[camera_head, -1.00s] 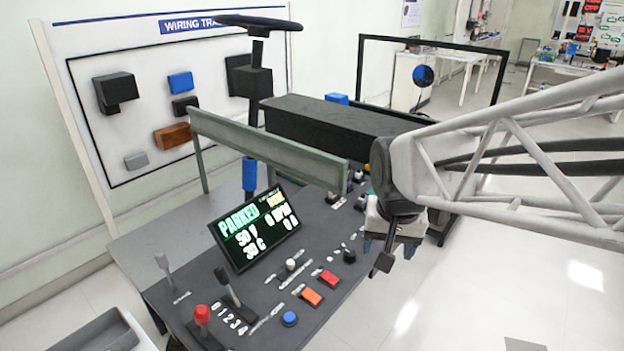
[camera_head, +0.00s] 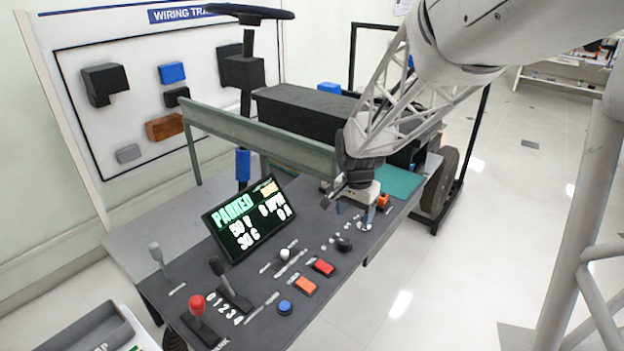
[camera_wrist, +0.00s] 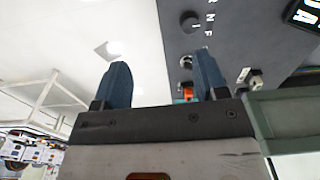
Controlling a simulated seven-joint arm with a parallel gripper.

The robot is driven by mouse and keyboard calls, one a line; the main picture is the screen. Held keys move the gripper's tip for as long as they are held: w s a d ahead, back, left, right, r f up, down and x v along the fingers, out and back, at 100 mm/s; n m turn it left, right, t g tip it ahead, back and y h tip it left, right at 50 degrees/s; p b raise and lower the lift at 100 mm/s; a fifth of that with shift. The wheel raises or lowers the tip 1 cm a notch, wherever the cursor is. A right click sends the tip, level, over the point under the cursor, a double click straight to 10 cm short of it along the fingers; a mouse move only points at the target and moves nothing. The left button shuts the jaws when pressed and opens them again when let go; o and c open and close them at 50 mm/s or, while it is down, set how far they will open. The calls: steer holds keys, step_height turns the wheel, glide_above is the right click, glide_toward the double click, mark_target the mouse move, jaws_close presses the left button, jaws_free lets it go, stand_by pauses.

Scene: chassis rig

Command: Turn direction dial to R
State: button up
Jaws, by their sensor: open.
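The direction dial (camera_head: 343,244) is a round black knob on the dark console, with small white letters beside it. In the wrist view the dial (camera_wrist: 190,21) is near the top, right of centre, with the letters R, N and F next to it. I cannot tell clearly which letter it points at. My gripper (camera_head: 372,215) is above the right part of the console, behind and to the right of the dial. In the wrist view its two blue fingers (camera_wrist: 161,64) are apart with nothing held between them, and the dial lies beyond their tips.
A tilted display (camera_head: 248,218) reads PARKED. Orange (camera_head: 305,286) and red (camera_head: 323,266) buttons, a blue button (camera_head: 285,307) and several levers, including a red-topped one (camera_head: 197,304), stand left of the dial. A green rail (camera_head: 255,140) runs behind. Open floor lies to the right.

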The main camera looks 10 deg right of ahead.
mark_target(345, 241)
steer(key=w+f+m, duration=0.1)
steer(key=w+f, duration=0.3)
steer(key=f, duration=0.1)
steer(key=w+f+m, duration=0.2)
steer(key=w+f, duration=0.2)
steer(key=shift+w+f+g, duration=0.35)
steer(key=shift+g, duration=0.05)
steer(key=shift+s+d+f, duration=0.1)
steer(key=shift+f, duration=1.85)
steer(key=shift+s+d+f, duration=0.1)
steer(key=shift+f, duration=1.85)
steer(key=c, duration=0.9)
